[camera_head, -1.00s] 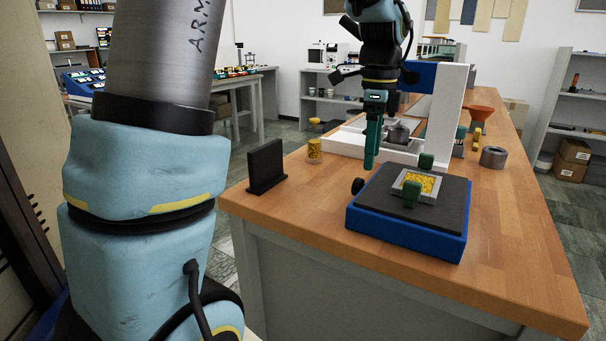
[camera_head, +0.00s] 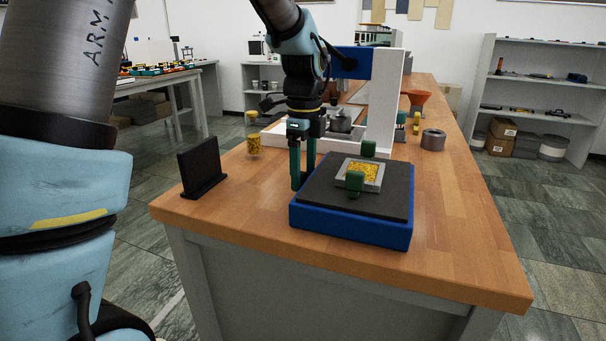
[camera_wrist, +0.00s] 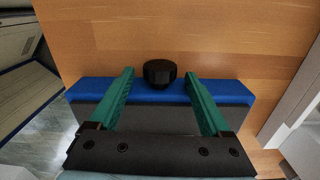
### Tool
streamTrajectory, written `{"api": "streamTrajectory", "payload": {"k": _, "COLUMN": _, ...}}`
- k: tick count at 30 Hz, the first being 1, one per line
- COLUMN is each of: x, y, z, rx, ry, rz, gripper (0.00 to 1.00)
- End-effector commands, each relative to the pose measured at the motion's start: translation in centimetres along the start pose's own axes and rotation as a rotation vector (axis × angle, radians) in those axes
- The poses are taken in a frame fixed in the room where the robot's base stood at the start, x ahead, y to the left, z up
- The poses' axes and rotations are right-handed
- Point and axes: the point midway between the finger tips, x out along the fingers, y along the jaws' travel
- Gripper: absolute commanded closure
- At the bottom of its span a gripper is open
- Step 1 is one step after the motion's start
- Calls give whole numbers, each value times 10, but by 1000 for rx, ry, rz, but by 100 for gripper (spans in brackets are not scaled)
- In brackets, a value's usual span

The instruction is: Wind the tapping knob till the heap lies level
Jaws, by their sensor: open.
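The tapping knob (camera_wrist: 160,72) is a small black ribbed knob on the side of the blue tapping base (camera_head: 350,228). In the wrist view it lies between the tips of my gripper's green fingers (camera_wrist: 160,76), with a gap on each side. In the head view my gripper (camera_head: 302,180) points down at the base's left side, and its fingers hide the knob. My gripper is open and empty. The heap (camera_head: 363,171) of yellow grains lies in a square grey frame (camera_head: 345,165) on the base's dark top. From here I cannot tell how level its surface is.
Green blocks (camera_head: 355,183) stand at two sides of the frame. A black upright plate (camera_head: 202,166) and a jar of yellow grains (camera_head: 254,142) stand to the left. The front right tabletop is clear.

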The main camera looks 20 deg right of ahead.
Motion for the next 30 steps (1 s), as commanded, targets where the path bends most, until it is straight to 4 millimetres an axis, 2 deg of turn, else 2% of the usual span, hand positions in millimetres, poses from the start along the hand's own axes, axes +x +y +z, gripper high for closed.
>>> {"api": "streamTrajectory", "payload": {"k": 4, "x": 8, "y": 0, "z": 0, "rx": -1, "ry": 0, "rz": 0, "gripper": 18}}
{"api": "streamTrajectory", "payload": {"k": 12, "x": 10, "y": 0, "z": 0, "rx": -1, "ry": 0, "rz": -1, "gripper": 18}}
{"api": "streamTrajectory", "payload": {"k": 30, "x": 9, "y": 0, "z": 0, "rx": -1, "ry": 0, "rz": -1, "gripper": 85}}
